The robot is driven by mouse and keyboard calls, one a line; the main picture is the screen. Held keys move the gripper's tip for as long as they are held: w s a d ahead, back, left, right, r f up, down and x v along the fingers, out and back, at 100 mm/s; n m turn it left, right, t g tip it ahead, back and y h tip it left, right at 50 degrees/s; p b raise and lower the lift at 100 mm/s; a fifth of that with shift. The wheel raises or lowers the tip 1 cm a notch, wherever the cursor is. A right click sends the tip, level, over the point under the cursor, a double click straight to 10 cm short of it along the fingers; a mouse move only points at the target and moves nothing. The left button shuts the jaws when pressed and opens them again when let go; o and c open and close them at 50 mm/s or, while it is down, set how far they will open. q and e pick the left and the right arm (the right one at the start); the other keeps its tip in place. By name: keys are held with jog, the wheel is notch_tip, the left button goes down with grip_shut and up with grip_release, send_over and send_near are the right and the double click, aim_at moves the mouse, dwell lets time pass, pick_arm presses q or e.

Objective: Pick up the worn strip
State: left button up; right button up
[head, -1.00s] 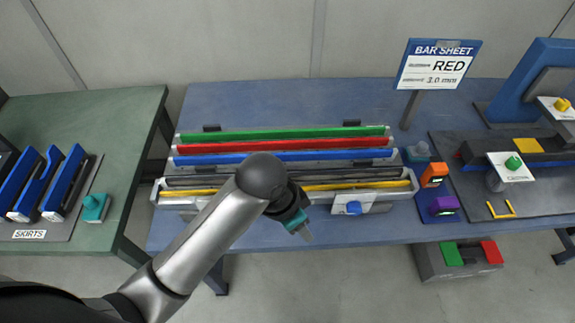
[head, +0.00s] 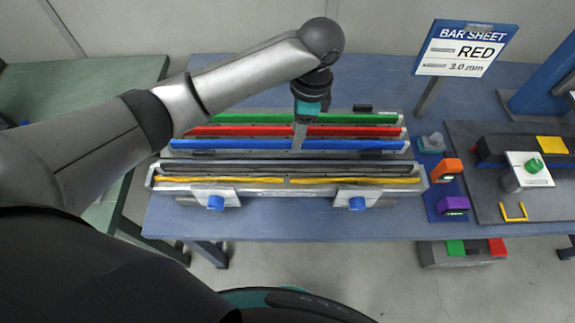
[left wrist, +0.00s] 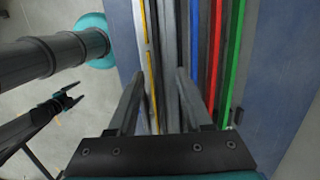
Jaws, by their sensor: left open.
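A yellow strip (head: 355,181), wavy with a small break or kink near its middle, lies along the front holder (head: 270,192); it looks like the worn one. My left gripper (head: 298,148) is open and empty, pointing down above the strips.
Blue (head: 225,144), red (head: 350,131) and green (head: 360,118) strips lie in a rack behind the holder. Two blue-knobbed clamps (head: 216,203) (head: 357,203) sit on its front. A sign reading RED (head: 467,49) and orange (head: 445,170) and purple (head: 453,205) blocks stand right. The table's front is clear.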

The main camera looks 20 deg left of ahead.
pick_arm(q)
send_over(287, 165)
jog(key=d, duration=0.1)
jog(key=f, duration=0.7)
jog(key=shift+w+f+b, duration=0.2)
jog(key=shift+w+b, duration=0.1)
jog(key=shift+s+a+f, duration=0.15)
jog(key=shift+f, duration=0.75)
jog(key=shift+s+a+f, duration=0.1)
jog(key=shift+a+f, duration=0.05)
jog(key=shift+f, duration=0.75)
jog(key=shift+s+a+f, duration=0.15)
jog(key=shift+f, duration=0.75)
grip_shut()
jog(key=shift+r, duration=0.1)
